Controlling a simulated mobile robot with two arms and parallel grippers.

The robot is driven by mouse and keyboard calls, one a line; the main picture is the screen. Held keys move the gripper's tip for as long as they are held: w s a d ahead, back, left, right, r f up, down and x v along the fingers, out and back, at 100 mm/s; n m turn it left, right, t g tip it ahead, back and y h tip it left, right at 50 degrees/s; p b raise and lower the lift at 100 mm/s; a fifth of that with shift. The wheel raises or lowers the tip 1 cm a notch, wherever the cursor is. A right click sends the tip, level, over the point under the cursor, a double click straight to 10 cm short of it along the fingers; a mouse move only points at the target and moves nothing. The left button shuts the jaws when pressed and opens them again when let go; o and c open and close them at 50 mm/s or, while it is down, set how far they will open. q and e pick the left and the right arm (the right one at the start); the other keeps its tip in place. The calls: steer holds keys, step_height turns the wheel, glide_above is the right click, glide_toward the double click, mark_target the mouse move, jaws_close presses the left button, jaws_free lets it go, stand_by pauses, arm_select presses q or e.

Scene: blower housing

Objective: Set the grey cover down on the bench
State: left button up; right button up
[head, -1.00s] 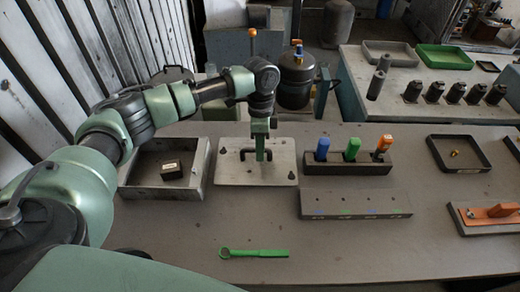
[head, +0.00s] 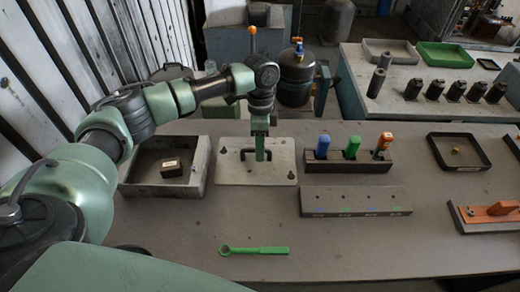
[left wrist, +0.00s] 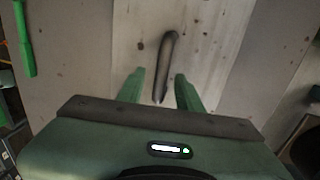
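The grey cover (head: 232,173) is a flat, light plate with a dark bar handle (head: 236,154) on top. It lies flat at the left-middle of the bench (head: 190,230). My left gripper (head: 260,156) points straight down over the middle of the cover, at the handle. In the left wrist view the gripper (left wrist: 160,74) has its two green fingers apart, one on each side of the dark handle (left wrist: 168,50), with gaps showing. The bare plate (left wrist: 220,60) shows around them. My right gripper is not in view.
A grey tray (head: 203,168) holding a dark block (head: 172,168) stands close left of the cover. A rack (head: 347,167) with blue, green and orange-handled tools stands right of it, behind a long grey block (head: 355,201). A green wrench (head: 255,250) lies in front. Bench between is clear.

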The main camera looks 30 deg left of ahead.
arm_select(q)
step_height(320, 180, up, 11)
steer(key=w+b, duration=0.2)
steer(key=shift+a, duration=0.45)
